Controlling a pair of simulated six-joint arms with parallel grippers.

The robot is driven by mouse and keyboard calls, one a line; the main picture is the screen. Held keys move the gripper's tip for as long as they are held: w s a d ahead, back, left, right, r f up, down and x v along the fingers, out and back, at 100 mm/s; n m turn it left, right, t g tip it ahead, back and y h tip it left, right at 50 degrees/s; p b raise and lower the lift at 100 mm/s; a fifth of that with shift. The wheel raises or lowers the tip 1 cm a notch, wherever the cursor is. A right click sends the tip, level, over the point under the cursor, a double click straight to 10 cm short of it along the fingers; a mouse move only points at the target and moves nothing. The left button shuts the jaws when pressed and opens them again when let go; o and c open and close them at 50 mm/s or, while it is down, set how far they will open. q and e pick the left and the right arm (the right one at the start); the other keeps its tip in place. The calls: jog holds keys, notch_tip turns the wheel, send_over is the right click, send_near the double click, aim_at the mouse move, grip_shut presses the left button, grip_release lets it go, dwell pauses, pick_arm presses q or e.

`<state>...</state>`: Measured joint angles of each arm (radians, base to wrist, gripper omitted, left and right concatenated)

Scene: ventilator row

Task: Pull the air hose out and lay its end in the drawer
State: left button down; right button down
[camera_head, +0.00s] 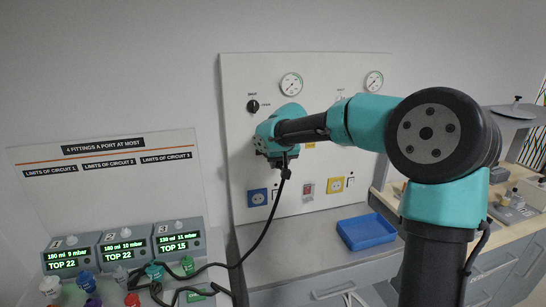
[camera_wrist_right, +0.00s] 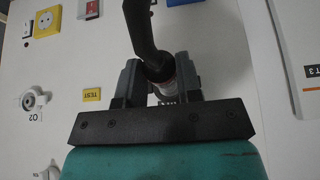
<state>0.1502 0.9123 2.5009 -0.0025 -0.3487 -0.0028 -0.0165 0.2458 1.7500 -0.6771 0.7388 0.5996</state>
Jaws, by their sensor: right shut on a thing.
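My right gripper (camera_head: 279,158) is at the white wall panel (camera_head: 235,110), below the left gauge. In the right wrist view its two fingers (camera_wrist_right: 158,88) are closed on the end fitting of the black air hose (camera_wrist_right: 142,30). In the head view the hose (camera_head: 268,225) hangs from the gripper and curves down left to the ventilators. The air outlet is hidden behind the gripper, so I cannot tell whether the fitting is seated. A grey drawer front (camera_head: 325,288) shows under the bench; I cannot see inside it. My left gripper is out of view.
A blue tray (camera_head: 366,231) sits on the grey bench (camera_head: 305,240). Three ventilators (camera_head: 125,245) with several coloured fittings stand at lower left, before a limits board (camera_head: 105,185). An O2 outlet (camera_wrist_right: 34,100) is in the wrist view. My right arm covers much of the right side.

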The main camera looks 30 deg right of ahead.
jog(key=shift+s+a, duration=0.2)
jog(key=shift+s, duration=0.6)
jog(key=shift+s+a, duration=0.2)
jog(key=shift+s, duration=0.55)
